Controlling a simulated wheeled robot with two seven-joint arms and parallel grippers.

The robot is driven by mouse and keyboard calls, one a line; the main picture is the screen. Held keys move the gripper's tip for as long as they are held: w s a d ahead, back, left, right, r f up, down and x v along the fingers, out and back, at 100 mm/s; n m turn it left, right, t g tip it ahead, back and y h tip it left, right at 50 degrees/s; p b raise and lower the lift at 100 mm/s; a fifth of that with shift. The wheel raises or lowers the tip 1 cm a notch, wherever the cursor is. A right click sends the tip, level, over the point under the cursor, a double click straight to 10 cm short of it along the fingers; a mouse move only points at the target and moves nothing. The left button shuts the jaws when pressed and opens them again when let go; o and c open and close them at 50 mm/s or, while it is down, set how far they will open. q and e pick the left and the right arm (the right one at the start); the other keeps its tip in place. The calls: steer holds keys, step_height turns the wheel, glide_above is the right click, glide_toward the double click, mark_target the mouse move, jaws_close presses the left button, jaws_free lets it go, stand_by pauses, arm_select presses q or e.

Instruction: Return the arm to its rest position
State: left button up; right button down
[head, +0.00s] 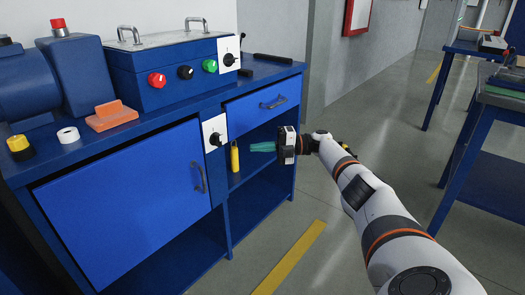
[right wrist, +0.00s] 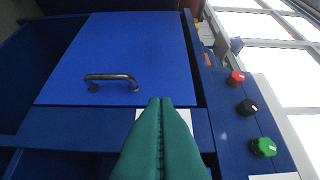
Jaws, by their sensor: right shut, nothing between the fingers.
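My right arm (head: 385,215) reaches in from the lower right in the head view. My right gripper (head: 263,147), with green fingers, is shut and empty in front of the open bay under the drawer of the blue bench. In the right wrist view its fingers (right wrist: 158,138) are pressed together, with a blue door (right wrist: 120,50) and its grey handle (right wrist: 112,78) beyond them. The fingertips cover part of a white switch plate there. My left gripper is not in view.
The blue bench (head: 225,215) carries a control box (head: 180,72) with red, black and green buttons. A black rotary switch (head: 215,138) and a yellow object (head: 234,157) are near the gripper. A drawer handle (head: 273,103) sticks out above. Open floor (head: 345,262) lies to the right.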

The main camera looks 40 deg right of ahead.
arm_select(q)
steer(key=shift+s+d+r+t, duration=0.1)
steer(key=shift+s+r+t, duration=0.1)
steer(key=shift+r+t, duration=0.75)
arm_select(e)
steer(key=shift+s+d, duration=0.1)
steer(key=shift+d, duration=0.3)
